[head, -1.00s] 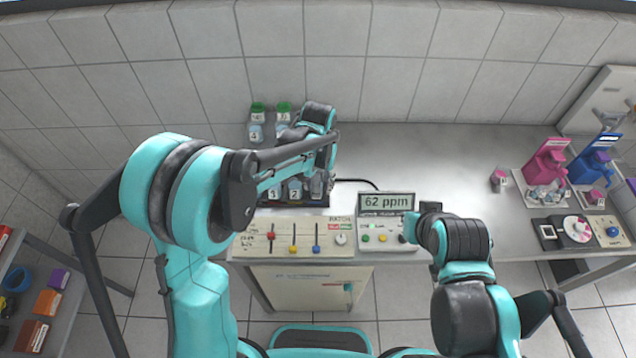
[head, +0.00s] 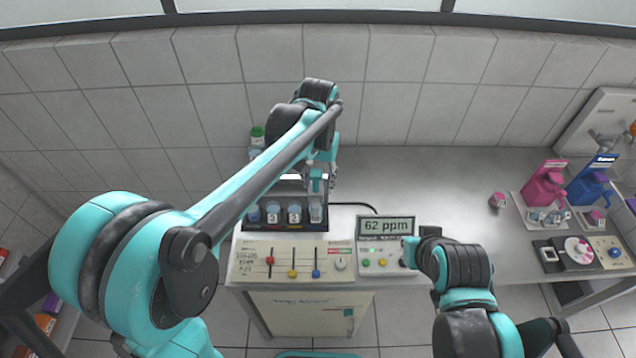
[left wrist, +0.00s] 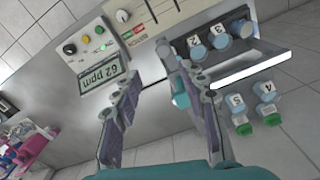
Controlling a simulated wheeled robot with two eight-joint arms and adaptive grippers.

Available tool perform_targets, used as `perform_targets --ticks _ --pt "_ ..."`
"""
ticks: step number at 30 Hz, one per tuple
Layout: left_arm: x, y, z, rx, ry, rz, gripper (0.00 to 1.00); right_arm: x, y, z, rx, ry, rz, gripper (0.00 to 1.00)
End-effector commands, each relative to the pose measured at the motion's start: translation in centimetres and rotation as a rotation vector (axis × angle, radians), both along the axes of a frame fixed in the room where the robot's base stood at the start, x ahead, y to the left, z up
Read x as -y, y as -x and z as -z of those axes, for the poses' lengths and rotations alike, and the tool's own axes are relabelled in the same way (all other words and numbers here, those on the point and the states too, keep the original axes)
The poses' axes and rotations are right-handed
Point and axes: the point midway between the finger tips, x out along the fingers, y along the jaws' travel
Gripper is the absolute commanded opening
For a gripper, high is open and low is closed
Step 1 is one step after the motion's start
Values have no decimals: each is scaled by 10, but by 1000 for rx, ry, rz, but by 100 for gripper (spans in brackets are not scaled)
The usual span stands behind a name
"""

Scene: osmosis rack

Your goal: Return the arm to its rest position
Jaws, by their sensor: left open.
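My left arm (head: 270,165) reaches from the lower left to above the bench's back. My left gripper (head: 318,195) points down by the right end of the rack's front row of jars in the head view. In the left wrist view the two fingers (left wrist: 162,112) are wide apart with nothing between them. The rack (head: 284,227) holds several blue-topped numbered jars (head: 273,212). The left arm partly hides its rear part. My right arm (head: 460,262) is folded at the lower right, and its fingers cannot be made out.
In front of the rack is a control panel (head: 292,262) with red, yellow and blue sliders. A meter (head: 386,227) beside it reads 62 ppm. Pink (head: 545,185) and blue (head: 590,185) dispensers stand at the right. The bench (head: 440,180) between is mostly clear, with a tiled wall behind.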

Motion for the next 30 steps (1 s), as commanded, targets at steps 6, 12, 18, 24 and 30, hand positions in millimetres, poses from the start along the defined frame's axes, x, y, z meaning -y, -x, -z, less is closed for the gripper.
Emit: perform_targets --ticks 6,12,18,24,30 --pt "0 0 0 0 0 0 42 0 0 0 0 0 0 0" --pt "-6 4 2 14 4 -6 42 0 0 5 0 0 0 0" --pt "-45 36 14 130 33 -50 42 0 0 38 0 0 0 0" --pt "-92 85 43 305 61 -107 42 0 0 77 0 0 0 0" --pt "-128 131 88 475 69 -160 42 0 0 112 0 0 0 0"
